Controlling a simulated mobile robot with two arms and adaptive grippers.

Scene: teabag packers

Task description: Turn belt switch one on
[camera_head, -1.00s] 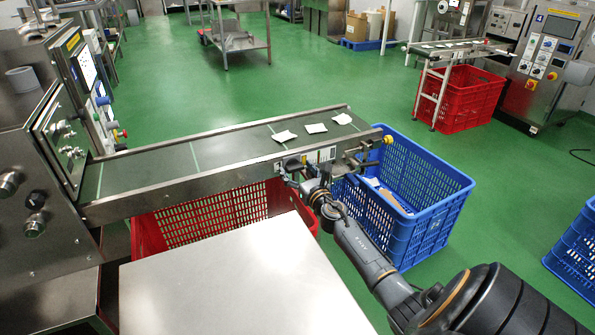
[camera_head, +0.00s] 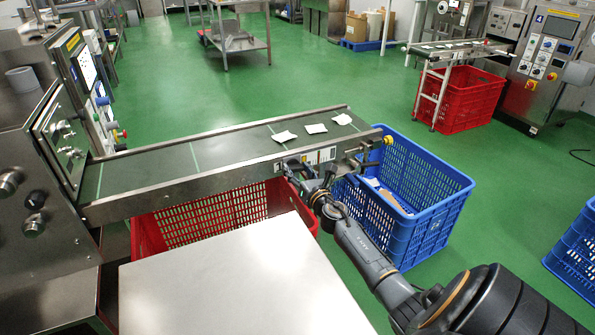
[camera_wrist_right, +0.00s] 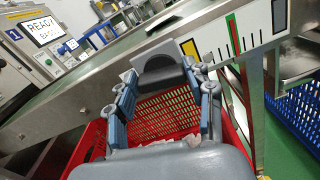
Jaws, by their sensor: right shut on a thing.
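The belt switch (camera_wrist_right: 160,68) shows in the right wrist view as a dark rounded piece against a light grey plate on the side of the conveyor (camera_head: 215,158). My right gripper (camera_wrist_right: 163,75) has its two fingers on either side of it and is shut on it. In the head view my right gripper (camera_head: 303,170) is at the near side rail of the conveyor, close to its right end, and hides the switch. Three white packets (camera_head: 316,128) lie on the belt. My left gripper is not in view.
A red crate (camera_head: 200,222) stands under the conveyor and a blue crate (camera_head: 425,190) at its right end. A bare steel table top (camera_head: 245,280) is in front. A machine with a "READY" screen (camera_wrist_right: 43,30) stands at the belt's left end.

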